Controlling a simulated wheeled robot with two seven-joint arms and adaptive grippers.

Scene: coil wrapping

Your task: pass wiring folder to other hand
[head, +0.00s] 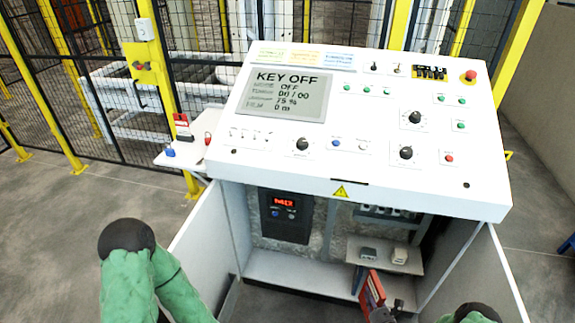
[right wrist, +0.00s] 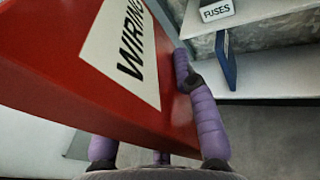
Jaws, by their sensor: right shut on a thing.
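The red wiring folder (right wrist: 90,75) has a white label reading "WIRING" and fills much of the right wrist view. My right gripper (right wrist: 150,120) is shut on it, with purple fingers against its lower end. In the head view the folder (head: 372,289) shows small and tilted, in front of the open cabinet's lower right side. My right gripper (head: 384,311) is at the folder's lower end, near the bottom edge. My left arm shows at the lower left, but its gripper is out of view.
A white control console (head: 370,130) stands above the open cabinet. Inside, a shelf (head: 410,262) holds small boxes. A blue folder (right wrist: 226,62) stands near a box labelled "FUSES" (right wrist: 216,11). The open left door (head: 200,235) lies between my left arm and the cabinet interior.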

